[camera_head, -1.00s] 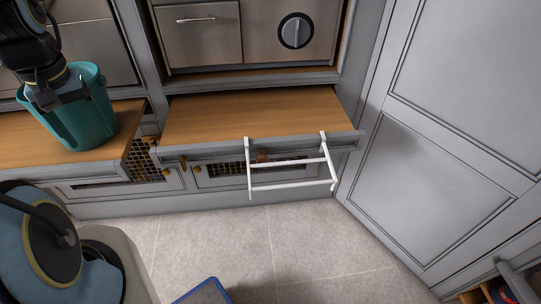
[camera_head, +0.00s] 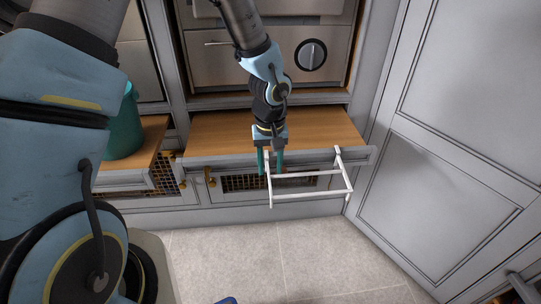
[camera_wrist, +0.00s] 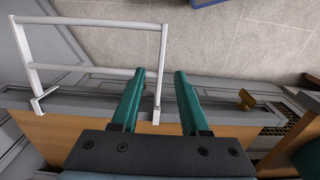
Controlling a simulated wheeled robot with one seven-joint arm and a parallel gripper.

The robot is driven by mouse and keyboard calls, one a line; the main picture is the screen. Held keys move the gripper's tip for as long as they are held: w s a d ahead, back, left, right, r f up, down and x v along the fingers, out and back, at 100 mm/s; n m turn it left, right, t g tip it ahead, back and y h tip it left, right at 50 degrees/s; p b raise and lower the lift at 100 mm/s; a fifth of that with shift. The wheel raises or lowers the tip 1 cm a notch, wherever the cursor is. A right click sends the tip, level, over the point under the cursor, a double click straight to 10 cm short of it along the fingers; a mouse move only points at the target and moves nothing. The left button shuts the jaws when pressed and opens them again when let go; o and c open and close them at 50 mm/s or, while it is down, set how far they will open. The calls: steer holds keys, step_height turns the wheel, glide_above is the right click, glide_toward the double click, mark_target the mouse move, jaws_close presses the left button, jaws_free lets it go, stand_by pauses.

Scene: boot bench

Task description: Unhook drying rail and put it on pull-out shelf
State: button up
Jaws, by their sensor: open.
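The white drying rail (camera_head: 313,174) hangs by two hooks from the front edge of the wood-topped bench (camera_head: 325,128). Its two cross bars stand out in front of the bench. My gripper (camera_head: 270,171) is open at the rail's left end, pointing down. In the wrist view, my gripper (camera_wrist: 160,76) has one teal finger on each side of the rail's near side bar (camera_wrist: 160,60). I cannot tell whether either finger touches it. Which wooden surface is the pull-out shelf is not clear.
A teal bucket (camera_head: 124,128) stands on the left wooden surface (camera_head: 150,143), which juts farther forward. Brass knobs and mesh fronts sit below. A tall grey panelled door (camera_head: 440,130) closes off the right. The tiled floor (camera_head: 300,265) in front is mostly clear.

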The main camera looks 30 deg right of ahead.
mark_target(269, 181)
step_height(269, 181, down, 7)
steer(key=shift+r, duration=0.1)
steer(key=shift+a, duration=0.1)
steer(key=shift+c, duration=0.2)
jaws_close()
stand_by(3.0)
steer(key=shift+r+p, duration=2.75)
steer(key=shift+r, duration=0.8)
